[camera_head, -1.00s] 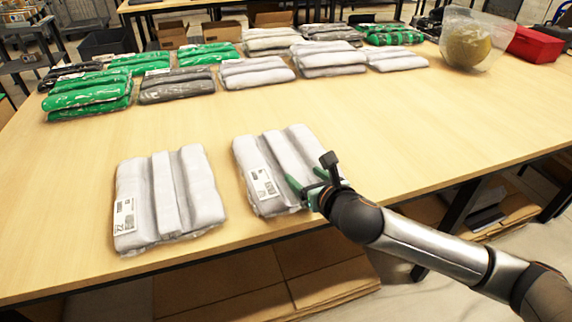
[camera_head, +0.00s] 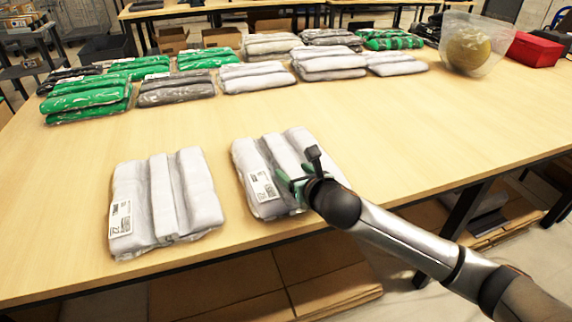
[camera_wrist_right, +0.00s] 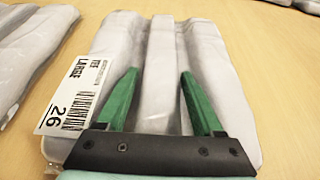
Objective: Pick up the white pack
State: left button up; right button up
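Two white packs lie flat near the front edge of the table. The right white pack (camera_head: 262,165) has a label on its left side; it also fills most of the right wrist view (camera_wrist_right: 212,50), where the label reads "LARGE" and 26. My right gripper (camera_head: 286,180) is over the front part of this pack. In the right wrist view its green fingers (camera_wrist_right: 160,73) are apart, one on each side of the pack's middle fold, with nothing clamped. I cannot tell whether they touch the pack. The left white pack (camera_head: 165,200) lies beside it. My left gripper is not in view.
Rows of green, grey and white packs (camera_head: 255,78) lie at the back of the wooden table (camera_head: 400,130). A clear bowl with a yellowish ball (camera_head: 468,50) and a red box (camera_head: 533,49) stand at the back right. The table's middle is clear.

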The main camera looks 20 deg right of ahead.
grip_shut()
dwell(0.3)
jog(key=shift+r, duration=0.1)
dwell(0.4)
